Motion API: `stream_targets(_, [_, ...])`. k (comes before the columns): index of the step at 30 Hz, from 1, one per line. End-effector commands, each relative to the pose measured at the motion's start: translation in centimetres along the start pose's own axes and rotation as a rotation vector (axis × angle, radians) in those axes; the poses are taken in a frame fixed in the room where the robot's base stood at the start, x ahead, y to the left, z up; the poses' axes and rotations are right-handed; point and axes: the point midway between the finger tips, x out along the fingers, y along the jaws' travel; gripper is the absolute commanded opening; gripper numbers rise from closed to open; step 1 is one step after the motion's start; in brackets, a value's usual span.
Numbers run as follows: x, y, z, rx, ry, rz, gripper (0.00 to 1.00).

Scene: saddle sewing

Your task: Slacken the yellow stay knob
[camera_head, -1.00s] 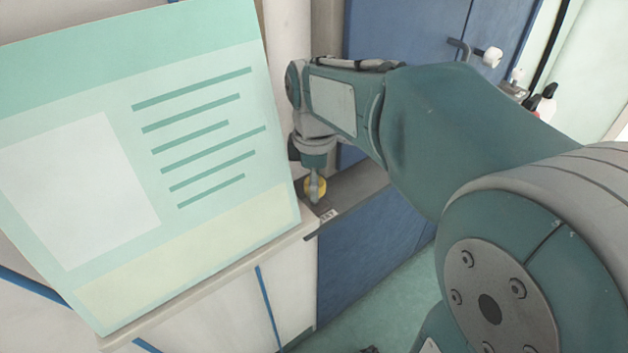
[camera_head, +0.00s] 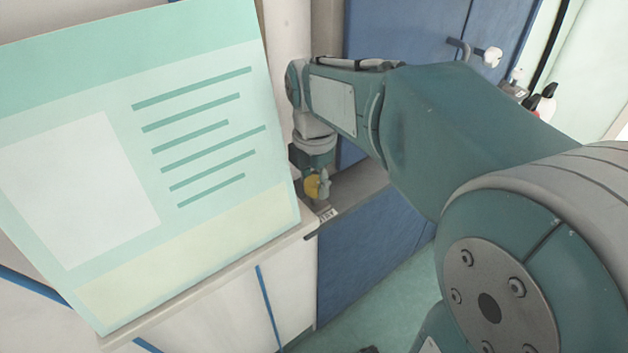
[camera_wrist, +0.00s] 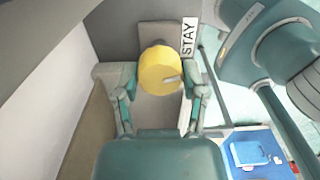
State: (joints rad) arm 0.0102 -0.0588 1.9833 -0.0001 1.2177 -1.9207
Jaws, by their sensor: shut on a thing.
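The yellow stay knob (camera_wrist: 160,70) is a round cap in the wrist view, beside a white label reading STAY (camera_wrist: 189,38). My gripper (camera_wrist: 160,84) is shut on the knob, with one teal-and-grey finger at its left and one at its right. In the head view the knob (camera_head: 312,187) shows as a small yellow patch, partly hidden by my gripper (camera_head: 318,184), which points down at a grey ledge. The knob's underside and stem are hidden.
A large pale green panel (camera_head: 140,150) stands close on the left, on a white cabinet. A white post (camera_head: 288,40) rises behind my wrist. Blue cabinet doors (camera_head: 410,30) stand behind the arm. Open green floor (camera_head: 350,325) shows below.

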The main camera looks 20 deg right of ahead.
Motion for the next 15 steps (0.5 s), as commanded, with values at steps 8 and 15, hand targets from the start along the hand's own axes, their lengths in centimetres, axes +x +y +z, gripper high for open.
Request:
stream_targets(8, [0.23, -0.05, -0.01, -0.031, 0.002, -0.005, 0.07])
stream_targets(15, [0.22, -0.03, -0.01, -0.031, 0.002, -0.004, 0.07])
